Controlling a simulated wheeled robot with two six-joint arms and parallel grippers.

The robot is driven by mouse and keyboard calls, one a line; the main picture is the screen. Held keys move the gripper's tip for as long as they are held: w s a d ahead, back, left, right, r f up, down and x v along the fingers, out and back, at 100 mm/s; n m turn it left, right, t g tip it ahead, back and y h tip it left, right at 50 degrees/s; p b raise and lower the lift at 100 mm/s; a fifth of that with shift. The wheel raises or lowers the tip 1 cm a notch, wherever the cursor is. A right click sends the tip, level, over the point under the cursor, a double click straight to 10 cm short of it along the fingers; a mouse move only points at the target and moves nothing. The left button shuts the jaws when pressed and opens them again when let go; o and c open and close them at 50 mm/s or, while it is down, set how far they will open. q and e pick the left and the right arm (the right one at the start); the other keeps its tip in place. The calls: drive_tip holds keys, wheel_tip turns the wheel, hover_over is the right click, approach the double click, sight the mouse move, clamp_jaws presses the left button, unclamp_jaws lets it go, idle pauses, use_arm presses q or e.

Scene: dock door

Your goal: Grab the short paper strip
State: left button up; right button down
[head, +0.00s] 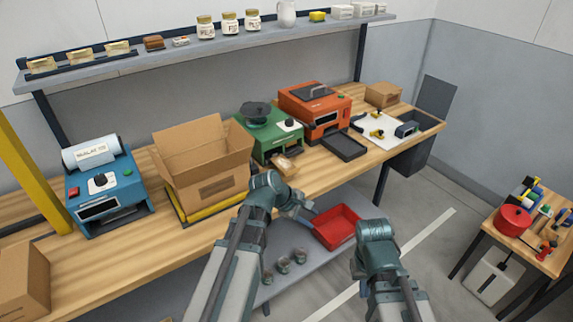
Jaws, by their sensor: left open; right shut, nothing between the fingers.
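I cannot make out a short paper strip for certain. A small tan piece with a pale patch (286,164) lies at the front of the green machine (268,132), near the bench's front edge. It is too small to tell what it is. My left gripper (305,207) is open and empty, just in front of the bench edge, below and right of that piece in the picture. My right gripper (358,268) is shut and empty, in front of the bench and farther right; its fingertips are hard to see.
The bench (130,243) holds a blue machine (107,190), an open carton (205,165), an orange machine (313,105) and a white board (378,128). A red tray (337,226) sits on the lower shelf. A side table (530,240) with tools stands at right.

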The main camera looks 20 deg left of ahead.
sight(285, 163)
use_arm(q)
drive_tip(key=w+a+r+n+t, duration=0.3)
drive_tip(key=w+a+r+n, duration=0.1)
drive_tip(key=a+n, duration=0.35)
drive_tip(key=w+a+r+n+t, duration=0.3)
drive_tip(key=w+a+r+n, duration=0.1)
drive_tip(key=a+n, duration=0.35)
drive_tip(key=shift+a+b+x, duration=0.15)
drive_tip(key=shift+b+x, duration=0.75)
drive_tip(key=shift+x, duration=1.2)
drive_tip(key=shift+a+b+x, duration=0.15)
drive_tip(key=shift+b+x, duration=0.7)
drive_tip(key=shift+x, duration=1.25)
drive_tip(key=shift+w, duration=0.25)
drive_tip(key=b+x, duration=0.1)
drive_tip(key=x, duration=0.1)
drive_tip(key=b+x, duration=0.2)
drive_tip(key=shift+f, duration=0.35)
drive_tip(key=shift+w+d+f, duration=0.15)
drive_tip(key=shift+w, duration=0.15)
drive_tip(key=shift+c, duration=0.3)
